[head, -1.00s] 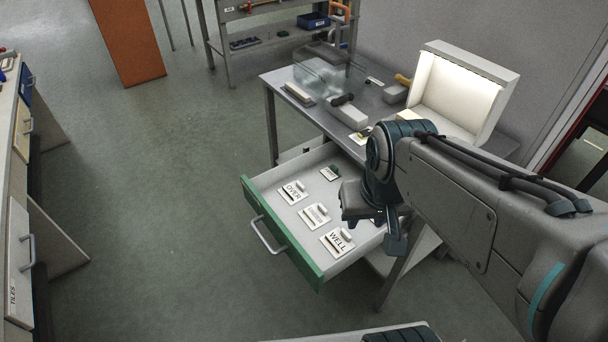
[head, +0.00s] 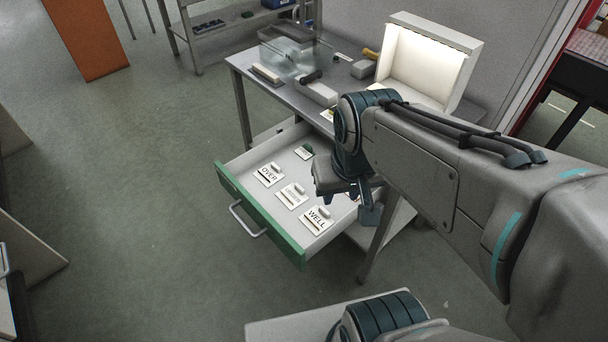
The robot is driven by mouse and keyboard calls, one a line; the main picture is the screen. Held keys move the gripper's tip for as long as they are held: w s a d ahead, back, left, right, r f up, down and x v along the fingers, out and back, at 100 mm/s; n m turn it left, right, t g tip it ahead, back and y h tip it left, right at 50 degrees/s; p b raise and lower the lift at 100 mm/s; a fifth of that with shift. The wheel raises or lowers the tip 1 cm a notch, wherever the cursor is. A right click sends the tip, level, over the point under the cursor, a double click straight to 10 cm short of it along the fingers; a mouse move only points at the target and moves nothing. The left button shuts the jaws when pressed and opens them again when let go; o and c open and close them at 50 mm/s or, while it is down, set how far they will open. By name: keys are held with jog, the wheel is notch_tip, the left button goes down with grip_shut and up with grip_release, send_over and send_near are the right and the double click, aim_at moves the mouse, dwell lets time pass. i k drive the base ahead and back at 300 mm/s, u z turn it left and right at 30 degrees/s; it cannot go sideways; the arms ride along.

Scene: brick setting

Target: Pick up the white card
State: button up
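Several white cards with grey blocks on them lie in the open drawer in the head view. One reads OVER (head: 269,175), a middle one (head: 292,196) has lettering too small to read, and one reads WELL (head: 317,219). Another small pale card-like piece (head: 327,116) lies at the table edge, partly behind my arm. My gripper (head: 348,192) hangs over the right side of the drawer, beside the cards. Its fingertips are not clear, so its opening cannot be told. My arm hides the drawer's right back part.
The green-fronted drawer (head: 258,217) is pulled out under a grey table (head: 240,66). A shelf unit stands behind.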

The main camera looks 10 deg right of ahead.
aim_at(293, 195)
jog(key=u, duration=2)
jog(key=i, duration=1.4)
jog(key=z, duration=2.9)
